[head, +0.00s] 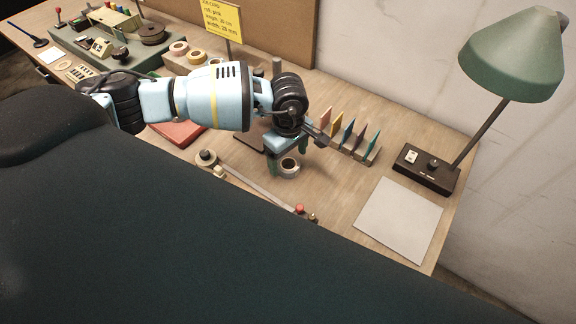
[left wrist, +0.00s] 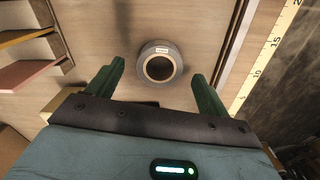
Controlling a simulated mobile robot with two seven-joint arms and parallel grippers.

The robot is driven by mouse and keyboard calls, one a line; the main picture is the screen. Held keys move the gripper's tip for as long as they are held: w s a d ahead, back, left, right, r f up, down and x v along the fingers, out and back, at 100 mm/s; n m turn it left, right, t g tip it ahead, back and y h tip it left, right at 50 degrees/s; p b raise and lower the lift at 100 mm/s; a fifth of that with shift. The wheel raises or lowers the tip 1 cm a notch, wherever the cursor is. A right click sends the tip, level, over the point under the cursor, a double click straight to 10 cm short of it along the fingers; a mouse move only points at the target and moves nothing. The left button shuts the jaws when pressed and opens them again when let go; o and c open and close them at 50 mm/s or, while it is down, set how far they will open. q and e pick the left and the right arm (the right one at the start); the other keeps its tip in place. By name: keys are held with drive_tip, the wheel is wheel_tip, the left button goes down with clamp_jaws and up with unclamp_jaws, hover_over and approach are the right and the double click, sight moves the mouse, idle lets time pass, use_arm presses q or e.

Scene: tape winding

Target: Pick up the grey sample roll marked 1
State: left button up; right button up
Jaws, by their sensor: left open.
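A grey roll (head: 288,168) stands on the wooden table under my left gripper, its round hole facing up. In the left wrist view the grey roll (left wrist: 160,52) shows a small pale label on its rim, too small to read. My left gripper (head: 287,158) is open and points down over it. My right gripper is not in view.
A rack of coloured cards (head: 362,152) stands close to the right of the gripper. A lamp base (head: 427,168) and pale sheet (head: 400,220) are further right. More rolls (head: 180,50) sit near the yellow card (head: 220,18).

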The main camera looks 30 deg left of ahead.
use_arm(q)
drive_tip(key=shift+f, duration=1.05)
drive_tip(key=c, duration=1)
wheel_tip(320, 180, up, 10)
drive_tip(key=shift+r, duration=0.1)
drive_tip(key=shift+c, duration=0.2)
